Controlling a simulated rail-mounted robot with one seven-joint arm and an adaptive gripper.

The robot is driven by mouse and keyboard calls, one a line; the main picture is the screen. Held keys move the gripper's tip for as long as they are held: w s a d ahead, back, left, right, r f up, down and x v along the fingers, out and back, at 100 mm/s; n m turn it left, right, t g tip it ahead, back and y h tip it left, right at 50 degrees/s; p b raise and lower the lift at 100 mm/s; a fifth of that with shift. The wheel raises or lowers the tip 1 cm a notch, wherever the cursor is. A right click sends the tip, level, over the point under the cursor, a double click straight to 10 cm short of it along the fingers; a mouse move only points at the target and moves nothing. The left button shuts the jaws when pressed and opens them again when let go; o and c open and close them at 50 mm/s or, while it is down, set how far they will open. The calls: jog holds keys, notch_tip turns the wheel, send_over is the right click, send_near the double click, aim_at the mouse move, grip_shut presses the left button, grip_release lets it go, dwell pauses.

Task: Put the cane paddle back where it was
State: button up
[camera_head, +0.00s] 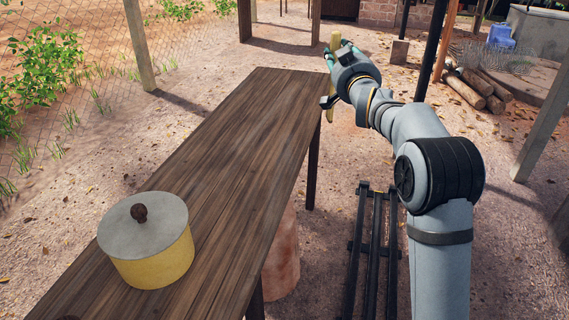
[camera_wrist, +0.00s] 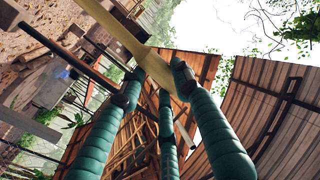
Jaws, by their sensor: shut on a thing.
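The pale yellow cane paddle (camera_head: 334,41) is held upright, or nearly so, just past the far right corner of the wooden table (camera_head: 215,160). Its lower part shows below my gripper, close to the table edge. My gripper (camera_head: 330,62) is shut on the paddle. In the wrist view, the green padded fingers of my gripper (camera_wrist: 155,78) close around the paddle (camera_wrist: 115,28), which runs from the top edge down between the fingertips. The head view does not show clearly whether the paddle touches the table.
A yellow pot (camera_head: 155,265) with a grey lid stands at the near end of the table. A reddish vessel (camera_head: 284,262) stands on the ground beside the table. Posts, logs (camera_head: 468,92) and a blue chair (camera_head: 501,37) are farther back.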

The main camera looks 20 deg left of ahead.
jog(key=s+a+f, duration=0.6)
jog(key=a+f, duration=0.4)
jog(key=a, duration=0.2)
jog(key=shift+p, duration=0.3)
jog(key=shift+f, duration=0.1)
jog(key=o, duration=1.2)
jog(key=shift+c, duration=0.2)
